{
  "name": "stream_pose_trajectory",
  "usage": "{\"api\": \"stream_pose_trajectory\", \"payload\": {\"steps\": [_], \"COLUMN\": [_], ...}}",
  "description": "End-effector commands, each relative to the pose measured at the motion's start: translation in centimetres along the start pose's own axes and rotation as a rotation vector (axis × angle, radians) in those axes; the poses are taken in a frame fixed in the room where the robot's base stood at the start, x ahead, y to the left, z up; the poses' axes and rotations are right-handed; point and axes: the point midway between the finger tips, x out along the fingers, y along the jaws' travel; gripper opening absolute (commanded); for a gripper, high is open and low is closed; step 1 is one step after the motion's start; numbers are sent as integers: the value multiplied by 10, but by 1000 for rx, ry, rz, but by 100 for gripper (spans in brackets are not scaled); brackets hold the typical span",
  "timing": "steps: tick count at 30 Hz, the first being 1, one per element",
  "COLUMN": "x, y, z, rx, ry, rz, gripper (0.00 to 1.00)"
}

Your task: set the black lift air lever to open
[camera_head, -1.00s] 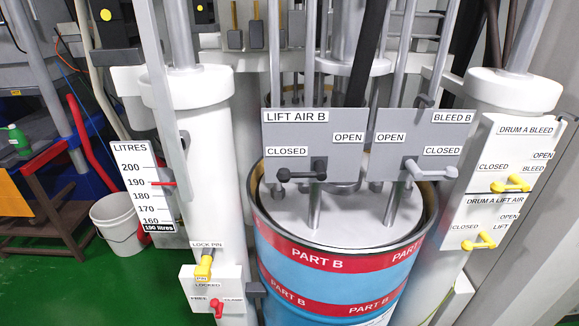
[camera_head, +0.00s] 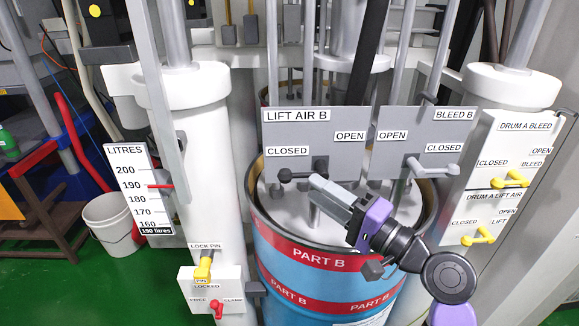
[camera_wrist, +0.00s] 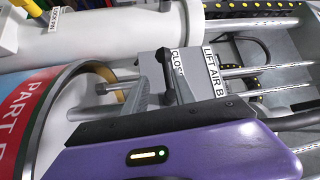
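The black lift air lever (camera_head: 301,173) sits at the lower edge of the grey LIFT AIR B plate (camera_head: 312,118). Its handle points left, under the CLOSED label (camera_head: 288,151). My gripper (camera_head: 318,183) comes in from the lower right, with its fingertips just below and in front of the lever's pivot end. In the wrist view, my gripper's two grey fingers (camera_wrist: 166,92) stand apart, and the black lever (camera_wrist: 168,76) shows between them. I cannot tell whether a finger touches it. The OPEN label (camera_head: 350,136) is at the plate's right.
The BLEED B plate (camera_head: 424,125) with its grey lever (camera_head: 432,168) is close on the right. The Part B drum (camera_head: 330,262) stands below. Yellow levers (camera_head: 510,180) are on the right column. The lock pin (camera_head: 203,268) is at lower left.

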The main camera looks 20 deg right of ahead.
Motion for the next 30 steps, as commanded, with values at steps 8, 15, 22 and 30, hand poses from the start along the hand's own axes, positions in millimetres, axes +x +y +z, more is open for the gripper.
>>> {"api": "stream_pose_trajectory", "payload": {"steps": [8,15,22,30], "x": [19,56,79,82], "y": [-13,-14,-13,-11], "z": [-3,-2,-1,-1], "rx": [11,9,8,8], "ry": [-26,-24,-23,-21], "rz": [-18,-17,-17,-16], "gripper": [32,32,32,32]}}
